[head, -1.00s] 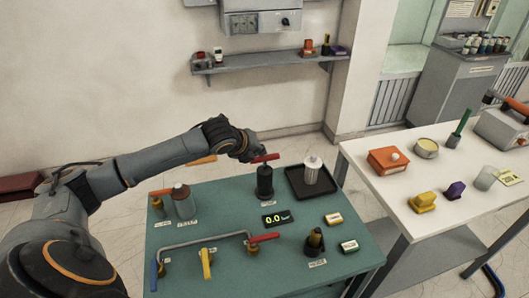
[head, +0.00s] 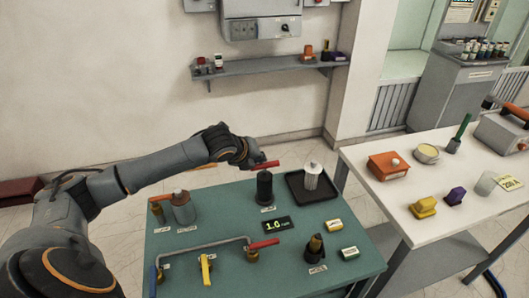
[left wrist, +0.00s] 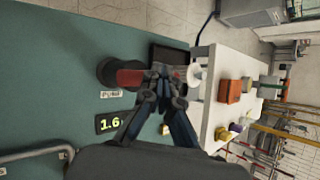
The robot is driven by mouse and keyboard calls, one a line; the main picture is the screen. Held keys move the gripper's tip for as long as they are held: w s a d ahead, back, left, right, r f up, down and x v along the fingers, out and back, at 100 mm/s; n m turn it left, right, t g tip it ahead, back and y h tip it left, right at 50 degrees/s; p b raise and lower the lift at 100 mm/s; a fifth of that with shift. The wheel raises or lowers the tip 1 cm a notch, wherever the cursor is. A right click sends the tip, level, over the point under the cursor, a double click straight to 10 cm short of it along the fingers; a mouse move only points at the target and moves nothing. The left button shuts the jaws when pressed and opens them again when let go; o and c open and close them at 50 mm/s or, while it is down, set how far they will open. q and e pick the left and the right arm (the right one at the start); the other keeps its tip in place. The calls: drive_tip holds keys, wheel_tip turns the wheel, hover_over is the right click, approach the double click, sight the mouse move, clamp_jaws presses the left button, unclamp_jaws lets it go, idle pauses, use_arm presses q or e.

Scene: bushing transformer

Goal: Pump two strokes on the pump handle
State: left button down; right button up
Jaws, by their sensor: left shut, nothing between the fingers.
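The pump (head: 264,188) is a dark upright cylinder on the teal table, with a red handle (head: 266,164) across its top. The handle also shows in the left wrist view (left wrist: 130,78), above the dark pump body. My left gripper (head: 246,158) is at the left end of the handle in the head view. In the left wrist view its fingertips (left wrist: 160,73) are together, close beside the handle, with nothing between them. I cannot tell whether they touch it. The display (head: 277,225) appears to read 1.0 in the head view and 1.6 in the wrist view.
A dark tray (head: 310,190) holding a pale ribbed cylinder (head: 311,175) is right of the pump. A white table (head: 440,225) stands at right.

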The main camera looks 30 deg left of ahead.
use_arm(q)
drive_tip(key=shift+s+d+f, duration=0.15)
drive_tip(key=shift+f, duration=0.55)
idle(0.3)
drive_tip(key=shift+r+p, duration=0.4)
drive_tip(key=shift+p, duration=0.65)
wheel_tip(320, 180, up, 6)
drive_tip(key=p, duration=0.7)
drive_tip(key=shift+r+p, duration=0.25)
drive_tip(key=shift+p, duration=0.1)
drive_tip(key=shift+w+f, duration=0.1)
drive_tip(key=shift+w, duration=0.1)
